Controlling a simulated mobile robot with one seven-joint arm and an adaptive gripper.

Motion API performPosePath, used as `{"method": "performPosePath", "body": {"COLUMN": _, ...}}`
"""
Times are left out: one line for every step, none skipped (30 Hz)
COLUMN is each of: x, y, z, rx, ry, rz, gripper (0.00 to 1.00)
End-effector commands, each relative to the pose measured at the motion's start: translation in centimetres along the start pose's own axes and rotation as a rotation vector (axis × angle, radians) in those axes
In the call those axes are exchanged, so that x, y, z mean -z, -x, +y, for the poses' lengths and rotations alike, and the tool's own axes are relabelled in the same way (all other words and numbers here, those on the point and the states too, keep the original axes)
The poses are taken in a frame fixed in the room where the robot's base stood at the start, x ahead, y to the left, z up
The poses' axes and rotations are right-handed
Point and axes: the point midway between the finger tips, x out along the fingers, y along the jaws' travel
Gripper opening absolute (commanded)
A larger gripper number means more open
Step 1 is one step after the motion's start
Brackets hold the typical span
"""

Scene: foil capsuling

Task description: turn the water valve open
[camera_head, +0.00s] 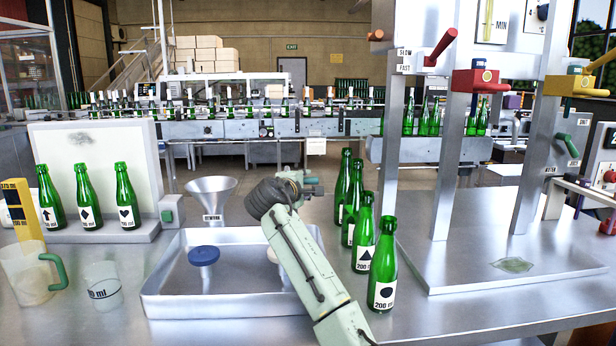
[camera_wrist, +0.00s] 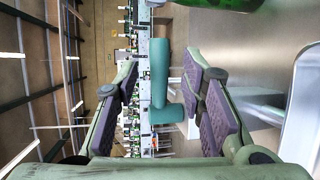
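A teal handle (camera_wrist: 159,72), a straight bar with a short round stub at one end, stands between my fingers in the wrist view. It looks like the valve's lever, but I cannot make out a valve body. My gripper (camera_wrist: 162,75) is open around it, with a dark pad on each side and gaps showing on both sides. In the head view my gripper (camera_head: 308,184) is over the far edge of the metal tray, pointing away. The teal handle is not clearly visible there, as my wrist covers that spot.
Green bottles (camera_head: 363,250) stand in a row close to the right of my arm. A metal funnel (camera_head: 212,197) is to the left. The shallow tray (camera_head: 165,292) holds a blue disc (camera_head: 203,255). A jug (camera_head: 25,275) and measuring cup (camera_head: 104,288) stand at left.

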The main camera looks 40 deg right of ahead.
Motion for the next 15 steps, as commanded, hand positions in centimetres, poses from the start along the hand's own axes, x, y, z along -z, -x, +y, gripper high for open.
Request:
{"method": "performPosePath", "body": {"x": 0.1, "y": -0.8, "z": 0.4, "rx": 0.002, "ry": 0.001, "rz": -0.001, "gripper": 0.36}}
{"method": "performPosePath", "body": {"x": 0.1, "y": -1.4, "z": 0.4, "rx": 0.001, "ry": 0.001, "rz": 0.000, "gripper": 0.36}}
{"method": "performPosePath", "body": {"x": 0.1, "y": -2.0, "z": 0.4, "rx": 0.001, "ry": 0.001, "rz": 0.000, "gripper": 0.36}}
{"method": "performPosePath", "body": {"x": 0.1, "y": -2.4, "z": 0.3, "rx": 0.001, "ry": 0.001, "rz": 0.000, "gripper": 0.36}}
{"method": "performPosePath", "body": {"x": 0.1, "y": -2.8, "z": 0.3, "rx": 0.001, "ry": 0.001, "rz": 0.001, "gripper": 0.36}}
{"method": "performPosePath", "body": {"x": 0.1, "y": -3.3, "z": 0.2, "rx": 0.001, "ry": 0.001, "rz": 0.000, "gripper": 0.36}}
{"method": "performPosePath", "body": {"x": 0.1, "y": -3.5, "z": 0.2, "rx": 0.000, "ry": 0.000, "rz": 0.001, "gripper": 0.36}}
{"method": "performPosePath", "body": {"x": 0.1, "y": -3.8, "z": 0.2, "rx": 0.000, "ry": 0.000, "rz": 0.001, "gripper": 0.36}}
{"method": "performPosePath", "body": {"x": 0.1, "y": -4.1, "z": 0.2, "rx": 0.000, "ry": 0.000, "rz": 0.001, "gripper": 0.36}}
{"method": "performPosePath", "body": {"x": 0.1, "y": -4.2, "z": 0.2, "rx": -0.001, "ry": -0.001, "rz": 0.001, "gripper": 0.36}}
{"method": "performPosePath", "body": {"x": 0.1, "y": -4.4, "z": 0.1, "rx": -0.001, "ry": -0.001, "rz": 0.002, "gripper": 0.36}}
{"method": "performPosePath", "body": {"x": 0.2, "y": -4.5, "z": 0.1, "rx": -0.002, "ry": -0.001, "rz": 0.003, "gripper": 0.36}}
{"method": "performPosePath", "body": {"x": 0.2, "y": -4.6, "z": 0.1, "rx": -0.002, "ry": -0.001, "rz": 0.003, "gripper": 0.36}}
{"method": "performPosePath", "body": {"x": 0.2, "y": -4.6, "z": 0.1, "rx": -0.002, "ry": -0.001, "rz": 0.003, "gripper": 0.36}}
{"method": "performPosePath", "body": {"x": 0.2, "y": -4.7, "z": 0.1, "rx": -0.002, "ry": -0.001, "rz": 0.003, "gripper": 0.36}}
